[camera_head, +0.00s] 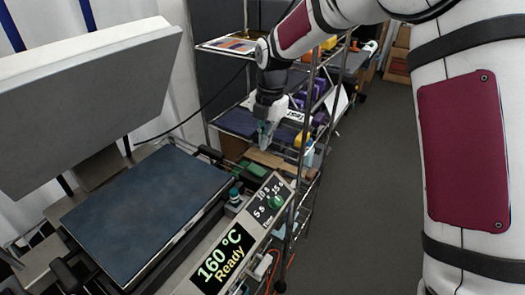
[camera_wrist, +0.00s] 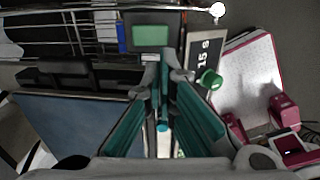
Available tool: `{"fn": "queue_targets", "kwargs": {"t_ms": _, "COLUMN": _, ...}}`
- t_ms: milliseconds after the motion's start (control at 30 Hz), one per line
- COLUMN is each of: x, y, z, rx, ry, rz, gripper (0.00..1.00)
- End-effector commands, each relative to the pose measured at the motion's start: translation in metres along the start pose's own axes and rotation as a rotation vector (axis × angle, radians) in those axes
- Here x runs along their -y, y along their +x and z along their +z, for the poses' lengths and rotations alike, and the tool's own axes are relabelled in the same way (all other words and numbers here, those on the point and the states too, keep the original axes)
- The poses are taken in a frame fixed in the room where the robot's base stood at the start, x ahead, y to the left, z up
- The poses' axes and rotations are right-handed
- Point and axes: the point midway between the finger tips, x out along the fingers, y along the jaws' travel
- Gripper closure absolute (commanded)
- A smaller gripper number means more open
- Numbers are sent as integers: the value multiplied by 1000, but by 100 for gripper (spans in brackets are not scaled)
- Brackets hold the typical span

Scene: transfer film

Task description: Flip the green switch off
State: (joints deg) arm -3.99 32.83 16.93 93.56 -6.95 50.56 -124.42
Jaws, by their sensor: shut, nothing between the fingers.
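A round green knob (camera_head: 274,201) sits on the dark dial plate marked in seconds, at the upper end of the heat press's slanted control panel. It also shows in the wrist view (camera_wrist: 210,79), just right of my fingers. A smaller teal-topped part (camera_head: 234,192) stands beside the panel. My gripper (camera_head: 265,137) is above and beyond the panel, pointing down, apart from the knob. In the wrist view its teal fingers (camera_wrist: 164,75) are shut and empty.
The press's blue-grey plate (camera_head: 145,215) lies left of the panel, under its raised grey lid (camera_head: 80,110). The display (camera_head: 222,260) reads 160 °C Ready. A metal shelf cart (camera_head: 303,150) with several items stands behind. Grey floor (camera_head: 375,170) is clear at the right.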

Motion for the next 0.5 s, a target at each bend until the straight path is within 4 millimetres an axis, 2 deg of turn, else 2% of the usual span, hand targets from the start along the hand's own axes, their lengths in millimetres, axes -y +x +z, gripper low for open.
{"fn": "queue_targets", "kwargs": {"t_ms": 100, "x": 1, "y": -16, "z": 1, "rx": 1, "ry": 1, "rz": 2, "gripper": 100}}
{"fn": "queue_targets", "kwargs": {"t_ms": 200, "x": 2, "y": -23, "z": 0, "rx": 0, "ry": 1, "rz": 0, "gripper": 100}}
{"fn": "queue_targets", "kwargs": {"t_ms": 500, "x": 3, "y": -28, "z": 0, "rx": -1, "ry": 0, "rz": 0, "gripper": 100}}
